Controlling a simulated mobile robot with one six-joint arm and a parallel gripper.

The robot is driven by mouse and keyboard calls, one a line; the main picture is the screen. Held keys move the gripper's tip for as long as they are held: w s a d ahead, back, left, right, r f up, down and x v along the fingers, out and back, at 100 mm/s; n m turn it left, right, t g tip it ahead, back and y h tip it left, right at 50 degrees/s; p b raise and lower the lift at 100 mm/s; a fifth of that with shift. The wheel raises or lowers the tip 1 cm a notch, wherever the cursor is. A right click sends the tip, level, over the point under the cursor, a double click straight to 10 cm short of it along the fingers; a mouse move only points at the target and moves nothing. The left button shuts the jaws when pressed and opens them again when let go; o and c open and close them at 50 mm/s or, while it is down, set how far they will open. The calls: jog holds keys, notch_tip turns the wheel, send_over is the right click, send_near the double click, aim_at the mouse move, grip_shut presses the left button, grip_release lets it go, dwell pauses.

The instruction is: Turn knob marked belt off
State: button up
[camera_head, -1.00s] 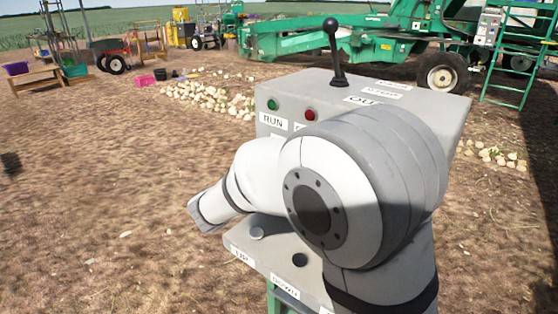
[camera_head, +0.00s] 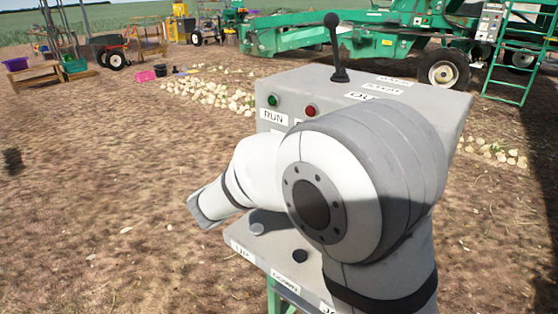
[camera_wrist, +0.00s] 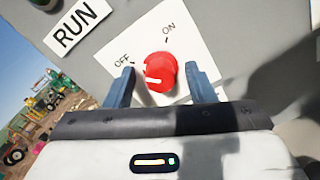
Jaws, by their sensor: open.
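In the wrist view a red knob (camera_wrist: 160,72) sits on a white plate (camera_wrist: 192,45) marked OFF at the left and ON above. A white line on the knob points left, on the OFF side. My gripper (camera_wrist: 161,82) is open, with one blue-grey finger on each side of the knob. The wrist view does not clearly show whether the fingers touch it. In the head view my arm hides the gripper and this knob. The grey control box (camera_head: 440,110) stands in front of me.
The box carries a RUN label (camera_head: 273,117), a green button (camera_head: 272,100), a red button (camera_head: 310,111) and an upright black lever (camera_head: 338,55). A lower ledge (camera_head: 268,262) holds small knobs. Green machinery (camera_head: 442,70) stands behind. Open ground lies to the left.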

jog(key=v, duration=0.7)
jog(key=shift+s+a, duration=0.2)
